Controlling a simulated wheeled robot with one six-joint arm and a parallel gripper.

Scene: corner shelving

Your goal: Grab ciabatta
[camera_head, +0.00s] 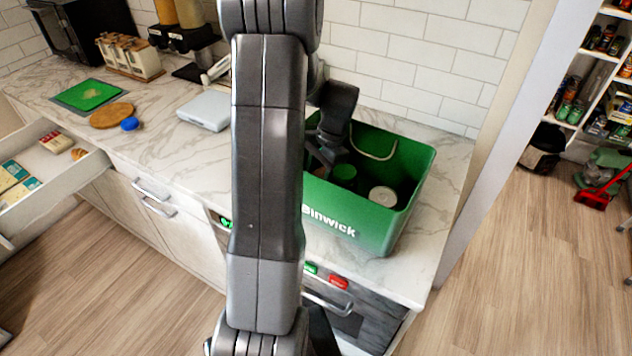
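I cannot surely pick out a ciabatta. A small brown bread-like item (78,154) lies in the open drawer (68,178) at the far left, beside a box with a pale and red label (57,143). My gripper (322,158) is at the left part of the green crate (412,222), over or inside its opening. My own arm hides part of the gripper and the crate's left side. Whether the fingers are open or hold something is not clear.
The crate holds a white-lidded round container (383,196) and a green-topped one (344,173). On the marble counter (180,150) are a green board (87,95), a round wooden board (111,116), a blue item (130,124) and a grey scale-like box (204,110).

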